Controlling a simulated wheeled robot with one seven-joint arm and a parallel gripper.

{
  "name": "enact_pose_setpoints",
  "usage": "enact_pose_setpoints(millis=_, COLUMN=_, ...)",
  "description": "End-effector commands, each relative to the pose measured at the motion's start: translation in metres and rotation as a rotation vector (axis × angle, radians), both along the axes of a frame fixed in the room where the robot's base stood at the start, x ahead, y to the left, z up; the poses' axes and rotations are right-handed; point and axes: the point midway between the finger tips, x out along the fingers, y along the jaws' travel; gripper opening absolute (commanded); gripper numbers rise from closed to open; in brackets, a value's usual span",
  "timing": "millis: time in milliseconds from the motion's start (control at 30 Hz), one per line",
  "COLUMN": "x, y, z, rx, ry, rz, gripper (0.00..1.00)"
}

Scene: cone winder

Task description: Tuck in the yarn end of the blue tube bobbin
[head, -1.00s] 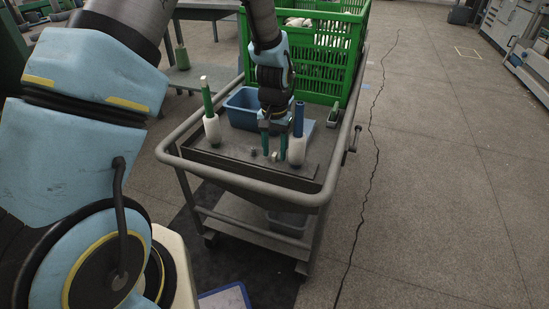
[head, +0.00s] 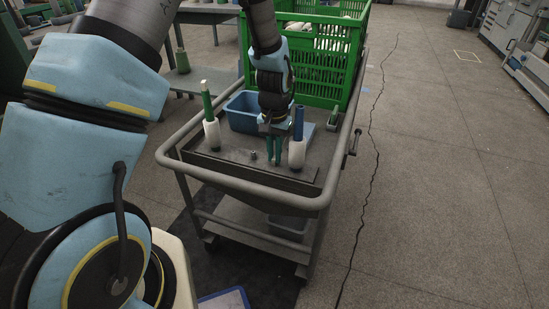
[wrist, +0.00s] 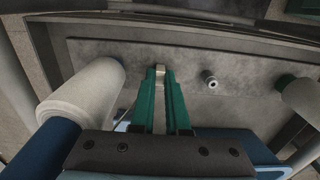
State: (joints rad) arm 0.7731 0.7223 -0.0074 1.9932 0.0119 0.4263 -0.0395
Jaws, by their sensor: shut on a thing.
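The blue tube bobbin stands upright on the cart's dark plate, with white yarn (head: 297,153) around its lower part and the blue tube (head: 298,122) rising above. In the wrist view its yarn (wrist: 85,92) is at the left and its tube (wrist: 45,150) at lower left. My gripper (head: 274,161) points down just left of it in the head view. Its green fingers (wrist: 161,77) are shut on a small pale piece (wrist: 160,68) at their tips, apart from the bobbin's body. I cannot tell for sure that this piece is the yarn end.
A green tube bobbin (head: 211,130) stands at the plate's left. A small metal peg (wrist: 209,79) stands between it and my gripper. A blue bin (head: 241,112) and a green crate (head: 322,60) are behind. The cart's rail (head: 250,190) surrounds the plate; its front strip is clear.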

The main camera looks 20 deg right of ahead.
Motion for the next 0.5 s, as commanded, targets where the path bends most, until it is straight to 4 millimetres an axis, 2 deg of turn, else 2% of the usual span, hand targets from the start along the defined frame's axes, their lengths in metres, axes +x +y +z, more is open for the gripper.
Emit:
enact_pose_setpoints(millis=167, x=0.001, y=-0.001, z=0.019, rx=-0.002, ry=-0.002, rz=0.0, gripper=0.0)
enact_pose_setpoints(millis=500, x=0.001, y=-0.001, z=0.083, rx=-0.002, ry=-0.002, rz=0.0, gripper=0.0)
